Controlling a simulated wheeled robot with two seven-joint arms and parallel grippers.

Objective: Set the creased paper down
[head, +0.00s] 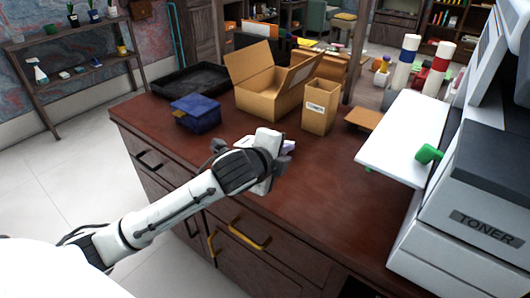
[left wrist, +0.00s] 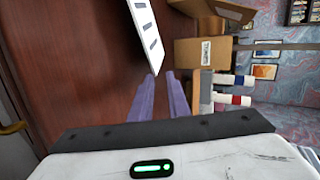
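I cannot make out a creased paper in either view. My left gripper (head: 287,148) is over the middle of the desk, in front of the small labelled box. In the left wrist view its two lilac fingers (left wrist: 166,88) run side by side with a narrow gap, and no object shows between them. Beyond the fingertips is a white slotted panel (left wrist: 146,32), apparently the printer's tray (head: 405,140); it looks apart from the fingers in the head view. My right gripper is not in view.
The red-brown desk (head: 310,190) is clear in front. Behind stand an open cardboard box (head: 265,95), a small labelled box (head: 319,108), a blue box (head: 195,112) and a black tray (head: 190,78). The printer (head: 470,195) blocks the right side.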

